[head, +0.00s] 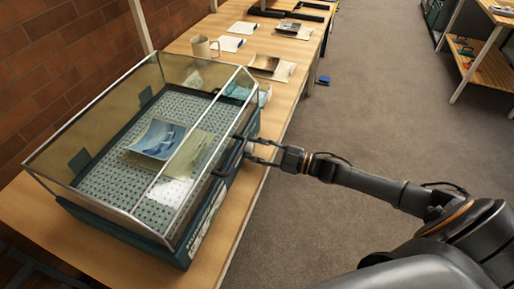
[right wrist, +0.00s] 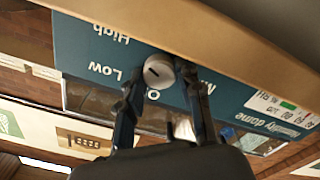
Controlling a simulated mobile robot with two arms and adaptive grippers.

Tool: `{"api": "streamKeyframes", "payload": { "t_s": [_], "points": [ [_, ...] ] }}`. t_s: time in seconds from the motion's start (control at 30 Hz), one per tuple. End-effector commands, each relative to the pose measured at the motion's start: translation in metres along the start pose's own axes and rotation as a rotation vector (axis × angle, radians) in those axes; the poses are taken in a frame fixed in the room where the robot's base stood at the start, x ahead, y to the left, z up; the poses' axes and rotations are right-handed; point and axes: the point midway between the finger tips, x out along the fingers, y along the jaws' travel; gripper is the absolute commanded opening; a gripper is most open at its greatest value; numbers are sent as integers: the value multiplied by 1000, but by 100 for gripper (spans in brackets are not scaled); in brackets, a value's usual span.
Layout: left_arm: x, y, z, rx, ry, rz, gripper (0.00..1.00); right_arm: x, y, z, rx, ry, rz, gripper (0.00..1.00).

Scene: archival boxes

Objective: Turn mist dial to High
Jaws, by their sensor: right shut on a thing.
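The mist dial (right wrist: 158,71) is a round silver knob on the teal front panel (right wrist: 90,45) of the humidity dome. The panel appears upside down in the right wrist view, with Low and High printed to the left of the knob. A dark pointer line crosses the knob's face; its exact setting is hard to read. My right gripper (right wrist: 160,76) is shut on the dial, one finger on each side. In the head view my right gripper (head: 243,147) is at the front of the dome (head: 170,130), which hides the dial there. My left gripper is not in view.
Inside the clear dome, a curled blue photograph (head: 158,139) lies on a perforated tray (head: 105,180). A mug (head: 205,46) and several papers and prints stand farther along the wooden table (head: 235,215). A brick wall is at left; open carpet is at right.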

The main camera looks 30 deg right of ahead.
Motion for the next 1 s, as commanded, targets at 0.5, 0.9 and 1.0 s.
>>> {"api": "streamKeyframes", "payload": {
  "t_s": [0.5, 0.9, 1.0],
  "points": [
    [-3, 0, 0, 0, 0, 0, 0, 0, 0, 1, 106, -3, 0, 4],
    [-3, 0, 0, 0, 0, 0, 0, 0, 0, 1, 105, -3, 0, 58],
    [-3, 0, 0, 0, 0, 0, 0, 0, 0, 1, 105, -2, 0, 58]
  ]
}}
